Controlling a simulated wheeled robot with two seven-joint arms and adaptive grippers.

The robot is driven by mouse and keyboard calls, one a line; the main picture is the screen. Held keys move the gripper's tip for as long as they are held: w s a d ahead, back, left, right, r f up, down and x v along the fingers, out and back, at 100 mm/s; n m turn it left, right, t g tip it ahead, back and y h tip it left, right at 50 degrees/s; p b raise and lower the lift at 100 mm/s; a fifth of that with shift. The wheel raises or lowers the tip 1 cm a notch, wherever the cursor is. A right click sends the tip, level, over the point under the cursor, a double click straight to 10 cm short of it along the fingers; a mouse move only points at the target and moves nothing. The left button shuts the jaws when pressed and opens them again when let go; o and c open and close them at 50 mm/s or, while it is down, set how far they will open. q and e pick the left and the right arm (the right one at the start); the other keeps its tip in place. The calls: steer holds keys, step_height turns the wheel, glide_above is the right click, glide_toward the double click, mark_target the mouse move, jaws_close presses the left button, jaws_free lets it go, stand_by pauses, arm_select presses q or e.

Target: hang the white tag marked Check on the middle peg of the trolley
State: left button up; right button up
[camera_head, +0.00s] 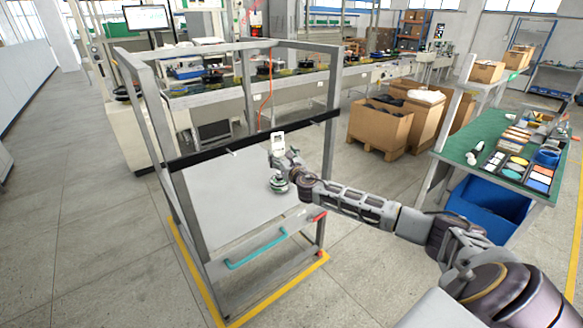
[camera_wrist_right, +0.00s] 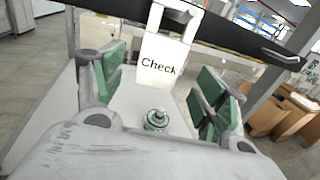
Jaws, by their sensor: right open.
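The white tag marked Check (camera_wrist_right: 162,60) is upright at the black bar (camera_wrist_right: 215,35), its upper loop overlapping the bar. The peg behind the loop is hidden, so I cannot tell whether the loop is around it. In the head view the tag (camera_head: 277,142) is at the bar, right of a pale peg (camera_head: 232,152). My right gripper (camera_wrist_right: 160,88) is open, with its green-padded fingers apart on both sides of the tag's lower part and a visible gap to each side. In the head view the right gripper (camera_head: 280,165) is just below the tag. My left gripper is out of view.
The grey trolley frame (camera_head: 150,118) has uprights on both sides of the bar and a pale sloping panel (camera_head: 225,205) below. Another peg (camera_wrist_right: 283,57) sticks out at the right in the wrist view. A green table (camera_head: 470,150) with a blue bin (camera_head: 490,205) stands to the right.

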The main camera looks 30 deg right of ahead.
steer(key=s+a, duration=0.1)
steer(key=s, duration=0.8)
steer(key=shift+s+a, duration=0.15)
steer(key=shift+a, duration=0.25)
stand_by(0.4)
steer(key=shift+m, duration=0.3)
